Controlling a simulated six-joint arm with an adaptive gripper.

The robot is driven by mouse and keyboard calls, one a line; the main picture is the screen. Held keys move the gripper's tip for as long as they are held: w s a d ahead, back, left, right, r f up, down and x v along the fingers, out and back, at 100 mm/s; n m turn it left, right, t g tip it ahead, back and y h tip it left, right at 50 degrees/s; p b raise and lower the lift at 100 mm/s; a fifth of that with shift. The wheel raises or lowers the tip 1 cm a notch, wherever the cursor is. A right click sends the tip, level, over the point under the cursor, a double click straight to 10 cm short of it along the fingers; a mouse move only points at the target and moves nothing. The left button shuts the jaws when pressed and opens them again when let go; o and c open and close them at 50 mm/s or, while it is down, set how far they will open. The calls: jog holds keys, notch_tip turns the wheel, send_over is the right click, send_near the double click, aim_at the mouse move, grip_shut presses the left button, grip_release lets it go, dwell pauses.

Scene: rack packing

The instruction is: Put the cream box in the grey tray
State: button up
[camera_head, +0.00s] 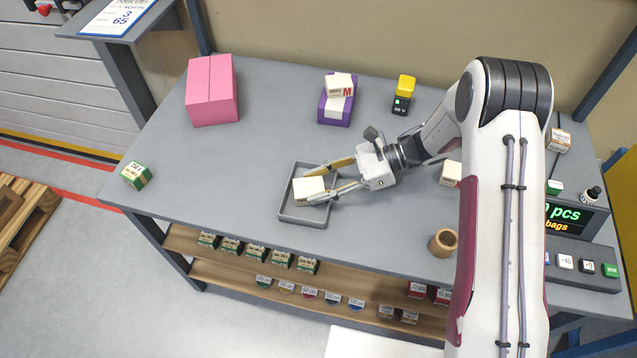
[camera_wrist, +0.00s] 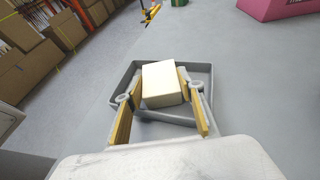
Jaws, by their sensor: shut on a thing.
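The cream box (camera_head: 308,190) is between the two fingers of my gripper (camera_head: 325,182), which is shut on it. The box is over the grey tray (camera_head: 292,212), within its outline. In the wrist view the cream box (camera_wrist: 161,82) sits between the yellow-padded fingers of my gripper (camera_wrist: 160,92). The tray's rim (camera_wrist: 180,121) shows around it there. I cannot tell whether the box touches the tray floor. Part of the tray is hidden by the box and the fingers.
A pink box (camera_head: 211,92) stands at the back left, and a purple box (camera_head: 336,108) with a white box on it at the back. A green box (camera_head: 136,175) is near the left edge. A brown cup (camera_head: 443,242) is at the right.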

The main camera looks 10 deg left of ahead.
jog(key=shift+f, duration=0.15)
jog(key=o, duration=1.1)
jog(key=shift+o, duration=0.2)
jog(key=shift+w+d+r, duration=0.1)
jog(key=shift+d+r, duration=0.05)
jog(key=shift+r, duration=0.05)
jog(key=v, duration=1.1)
jog(key=shift+w+d+r, duration=0.1)
jog(key=shift+w+d, duration=0.05)
jog(key=shift+d, duration=0.1)
